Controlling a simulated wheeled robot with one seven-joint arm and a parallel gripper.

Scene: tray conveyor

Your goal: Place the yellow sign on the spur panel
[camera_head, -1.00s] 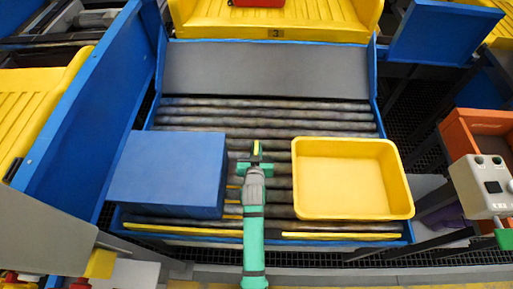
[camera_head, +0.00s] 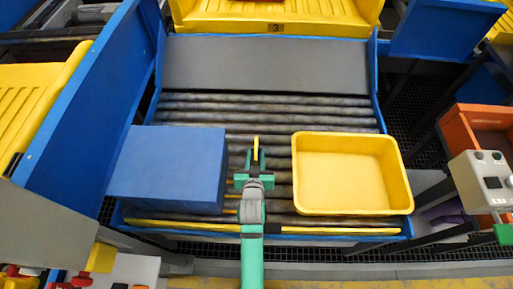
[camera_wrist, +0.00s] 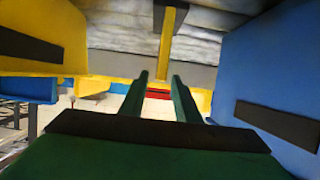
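A narrow yellow piece (camera_head: 256,149), which looks like the yellow sign seen nearly edge-on, shows just beyond my gripper (camera_head: 255,166) over the roller bed. In the wrist view it is an upright yellow bar (camera_wrist: 166,45) with a wider end at the top edge. My gripper (camera_wrist: 160,76) shows there with its two green fingers apart and a gap between them. The bar appears just past the fingertips, not clamped. What it rests on or touches is unclear. I cannot tell which surface is the spur panel.
A blue box (camera_head: 168,170) stands left of my gripper and a yellow tray (camera_head: 345,170) stands close on the right, both on the rollers (camera_head: 270,115). A grey plate (camera_head: 265,65) lies behind the rollers. A grey control box (camera_head: 485,180) is at the right edge.

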